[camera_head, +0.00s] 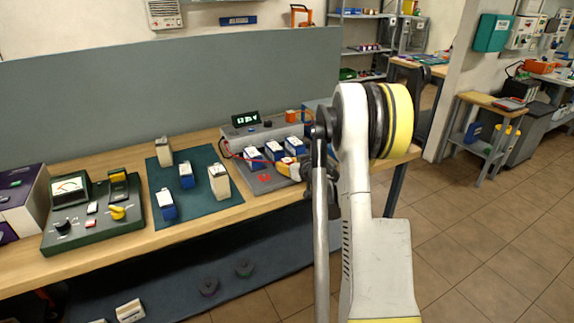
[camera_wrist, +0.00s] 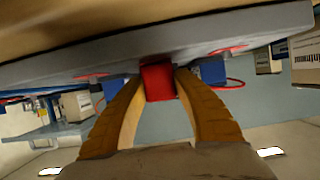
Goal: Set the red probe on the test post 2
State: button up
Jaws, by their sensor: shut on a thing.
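The red probe (camera_wrist: 158,82) shows as a red block between the two yellow fingers of my gripper (camera_wrist: 160,75) in the wrist view. My gripper is shut on it. In the head view my gripper (camera_head: 288,169) is at the front right of the grey test station (camera_head: 284,182), close to several blue-and-white units, one of them at the left (camera_head: 253,155). My arm hides part of the station's right side. A red mark (camera_head: 264,178) lies on the station's front. I cannot tell which spot is test post 2.
A digital display (camera_head: 245,119) stands at the station's back. A red cable (camera_head: 228,153) loops at its left. A dark green mat (camera_head: 195,207) holds several battery units. A green meter panel (camera_head: 92,222) stands further left on the wooden bench (camera_head: 120,262). Open floor lies to the right.

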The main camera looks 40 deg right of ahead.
jog(key=shift+f, duration=0.25)
jog(key=o, duration=0.8)
jog(key=shift+r, duration=0.1)
jog(key=p+v, duration=0.1)
jog(key=v, duration=1)
